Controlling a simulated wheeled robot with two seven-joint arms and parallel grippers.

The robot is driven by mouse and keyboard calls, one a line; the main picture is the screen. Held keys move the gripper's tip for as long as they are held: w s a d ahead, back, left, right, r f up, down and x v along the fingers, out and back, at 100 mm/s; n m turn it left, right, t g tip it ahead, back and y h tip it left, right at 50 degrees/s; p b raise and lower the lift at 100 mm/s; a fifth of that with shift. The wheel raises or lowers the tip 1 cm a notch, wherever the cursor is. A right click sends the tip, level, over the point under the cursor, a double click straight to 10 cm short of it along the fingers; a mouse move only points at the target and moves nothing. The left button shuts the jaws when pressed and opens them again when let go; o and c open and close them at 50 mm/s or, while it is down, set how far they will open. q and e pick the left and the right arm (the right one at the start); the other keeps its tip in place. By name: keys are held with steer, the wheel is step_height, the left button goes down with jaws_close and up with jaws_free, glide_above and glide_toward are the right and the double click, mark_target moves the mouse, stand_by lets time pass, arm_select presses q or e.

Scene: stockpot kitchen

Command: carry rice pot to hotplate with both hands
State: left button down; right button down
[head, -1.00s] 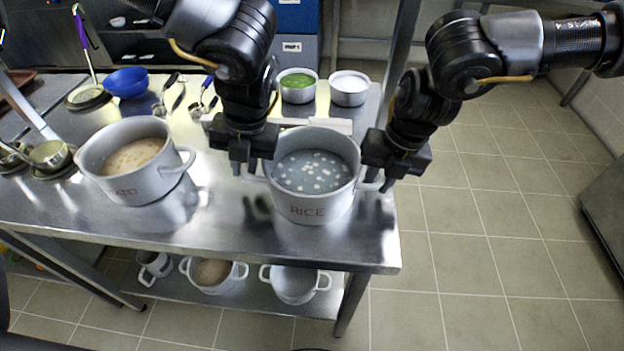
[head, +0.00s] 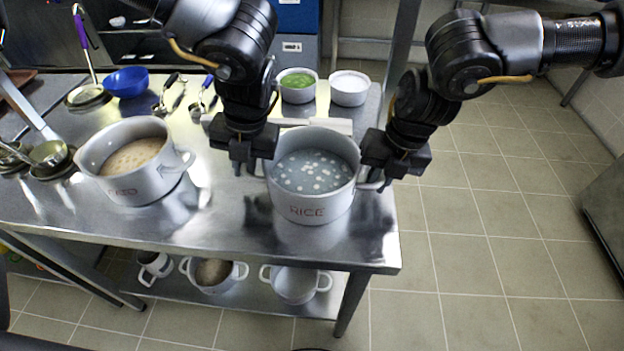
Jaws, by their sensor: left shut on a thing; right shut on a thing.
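The grey rice pot (head: 313,207), marked RICE in red, stands upright near the right end of the steel table in the head view. It holds greyish liquid with white bits. My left gripper (head: 246,170) is shut on the pot's left handle, and my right gripper (head: 383,183) is shut on its right handle. The fingers partly hide both handles. I cannot tell whether the pot's base touches the table. No hotplate can be made out for certain.
A second grey pot (head: 136,187) with tan contents stands left on the steel table (head: 230,235). Behind are a bowl of green food (head: 297,92), a white bowl (head: 349,95), a blue bowl (head: 127,81) and ladles. Table space between the two pots is clear.

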arm_select(q)
steer(key=shift+a+r, duration=0.15)
steer(key=shift+a, duration=0.05)
arm_select(e)
steer(key=shift+w+d+r, duration=0.15)
steer(key=shift+d, duration=0.05)
stand_by(0.4)
